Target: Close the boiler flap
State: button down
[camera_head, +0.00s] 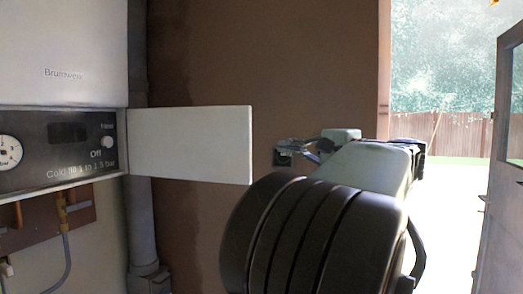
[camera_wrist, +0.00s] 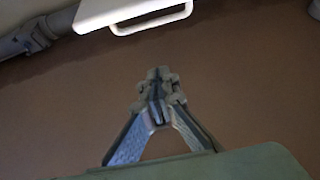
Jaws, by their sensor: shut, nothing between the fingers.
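The white boiler flap (camera_head: 190,143) stands swung open, sticking out to the right from the right edge of the boiler's dark control panel (camera_head: 60,150). In the wrist view, a white part with a looped edge, probably the flap (camera_wrist: 130,14), shows at the top. My gripper (camera_head: 284,158) is to the right of the flap's free edge, apart from it, in front of the brown wall. In the wrist view my gripper (camera_wrist: 158,85) has its fingers together with nothing between them. My arm hides part of the wall behind it.
The white boiler body (camera_head: 62,50) is above the panel at left. A grey vertical pipe (camera_head: 142,220) runs beside it, with copper and grey pipes below. A doorway at right opens outside, with a door (camera_head: 497,180) standing ajar. The brown wall between is bare.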

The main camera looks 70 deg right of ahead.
jog(key=w+p, duration=0.1)
jog(key=w, duration=0.7)
jog(key=shift+w+p, duration=0.35)
jog(key=shift+f, duration=0.2)
